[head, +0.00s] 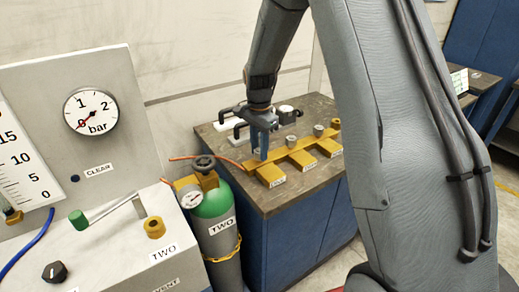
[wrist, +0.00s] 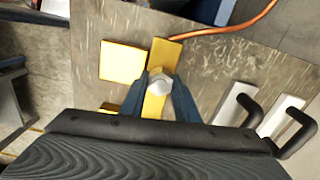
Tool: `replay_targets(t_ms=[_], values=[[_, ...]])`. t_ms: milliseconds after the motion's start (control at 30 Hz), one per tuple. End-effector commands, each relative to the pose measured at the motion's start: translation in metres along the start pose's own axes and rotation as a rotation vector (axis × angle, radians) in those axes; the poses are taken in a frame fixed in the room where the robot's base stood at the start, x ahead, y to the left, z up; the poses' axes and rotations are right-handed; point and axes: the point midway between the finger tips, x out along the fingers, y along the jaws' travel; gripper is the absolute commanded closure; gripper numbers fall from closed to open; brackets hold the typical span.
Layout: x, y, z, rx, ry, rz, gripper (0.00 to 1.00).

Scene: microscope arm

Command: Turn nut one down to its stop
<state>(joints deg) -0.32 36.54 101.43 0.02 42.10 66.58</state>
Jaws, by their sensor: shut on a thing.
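My gripper (head: 262,153) points down over the bench with its blue fingers at the near-left end of a yellow manifold bar (head: 285,157). In the wrist view, the fingers (wrist: 160,88) are shut on a light grey hexagonal nut (wrist: 159,82) on the bar, one finger on each side. In the head view the fingers mostly hide this nut. Two more grey nuts stand on the bar farther right, one in the middle (head: 291,142) and one beyond it (head: 318,130). The labels on the yellow plates are too small to read, so I cannot confirm the nut's number.
White plates with black handles (head: 240,126) lie behind the gripper; they show right in the wrist view (wrist: 238,104). A copper tube (wrist: 240,27) runs to the bar. A green-topped cylinder (head: 212,200) marked TWO and a gauge panel (head: 95,105) stand left of the bench (head: 330,175).

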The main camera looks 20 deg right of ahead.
Motion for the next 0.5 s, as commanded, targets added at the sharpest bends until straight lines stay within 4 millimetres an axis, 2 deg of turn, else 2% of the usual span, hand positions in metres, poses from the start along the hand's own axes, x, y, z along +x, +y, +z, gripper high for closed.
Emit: replay_targets(t_ms=[500], values=[[-0.0024,-0.0021,-0.0018,0.116,0.003,-0.007,0.94]])
